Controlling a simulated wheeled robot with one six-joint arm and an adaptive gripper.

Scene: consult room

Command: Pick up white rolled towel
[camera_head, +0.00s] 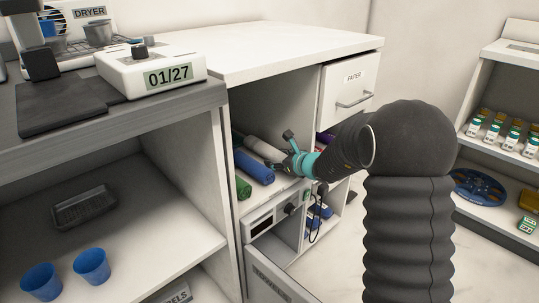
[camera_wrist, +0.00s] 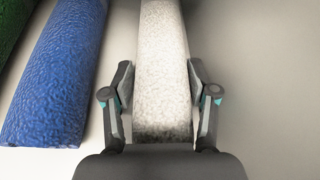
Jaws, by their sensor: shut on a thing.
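The white rolled towel (camera_wrist: 164,60) lies lengthwise between the two fingers of my gripper (camera_wrist: 162,100) in the wrist view. The fingers stand close against its two sides near its front end. In the head view the white towel (camera_head: 264,149) is inside an open cabinet compartment, to the right of a blue rolled towel. My gripper (camera_head: 290,158) reaches into that compartment and is shut on the white towel. Part of the towel's front end is hidden by the gripper. I cannot tell whether the towel is clear of the shelf.
A blue rolled towel (camera_wrist: 52,85) lies just left, with a green one (camera_head: 243,188) beyond it. The shelf to the right is bare in the wrist view. The cabinet's left wall and the drawer (camera_head: 350,90) at upper right bound the opening. Below is a compartment with a dark-knobbed panel (camera_head: 264,222).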

